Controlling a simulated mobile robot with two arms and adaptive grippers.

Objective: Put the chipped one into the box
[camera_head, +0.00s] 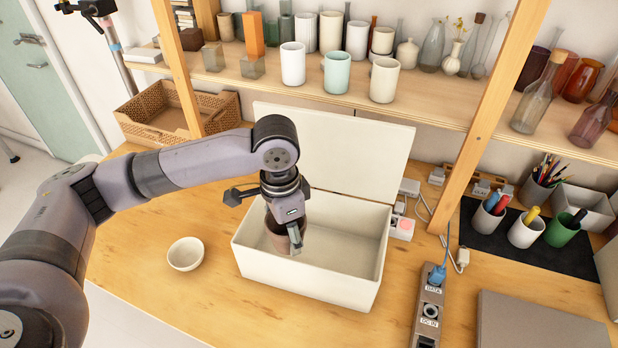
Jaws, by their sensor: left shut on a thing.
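My left gripper (288,222) is shut on a brown cup (275,236), over the left part of the open white box (305,287). The cup is within the box's outline, partly covered by the gripper. I cannot tell whether it touches the box floor, and no chip can be made out on it. The box stands on the wooden table with its lid (350,150) raised at the back. The rest of its interior looks empty. My right gripper is not in view.
A small cream bowl (186,254) stands left of the box. Cups, including a pale green one (337,74), bottles and vases fill the shelf (440,95) behind. A power strip (430,312), pen cups and a grey laptop-like slab (540,322) lie right.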

